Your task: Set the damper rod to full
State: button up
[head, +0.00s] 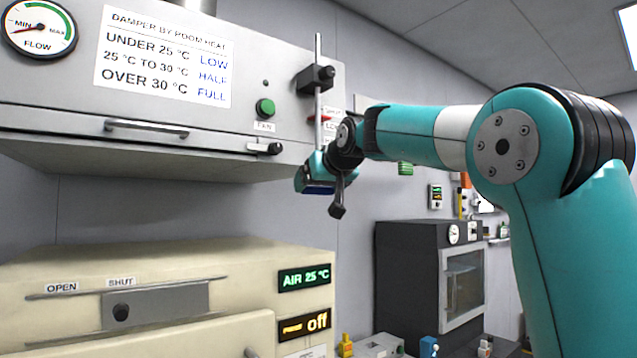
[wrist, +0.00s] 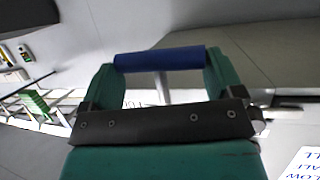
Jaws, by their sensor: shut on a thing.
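The damper rod (head: 318,60) is a thin upright metal rod passing through a dark clamp block (head: 316,79) on the front of the grey hood. A red pointer (head: 318,118) on it stands beside the scale labels (head: 332,126), near the upper ones, SHUT and LOW; lower labels are hidden by my arm. My gripper (head: 318,186), below the hood's lower edge, is shut on the blue crossbar handle (wrist: 160,58) at the rod's lower end. In the wrist view the blue handle spans between the green fingers, with the rod behind it.
A sign (head: 165,55) pairs room heat with LOW, HALF and FULL. A flow gauge (head: 40,28) is at upper left. A green fan button (head: 265,107) and a latch (head: 264,148) are left of the rod. A cream oven (head: 150,270) below shows AIR 25 °C. Free space lies under my gripper.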

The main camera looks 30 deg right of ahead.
notch_tip(320, 180, down, 9)
jog(key=b, duration=0.6)
jog(key=shift+f, duration=0.2)
jog(key=o, duration=1.1)
jog(key=shift+c, duration=0.2)
jog(key=shift+r, duration=0.15)
jog(key=b+v, duration=0.3)
jog(key=v, duration=1.4)
jog(key=shift+r+b, duration=0.15)
jog(key=shift+b, duration=0.15)
jog(key=shift+s, duration=0.15)
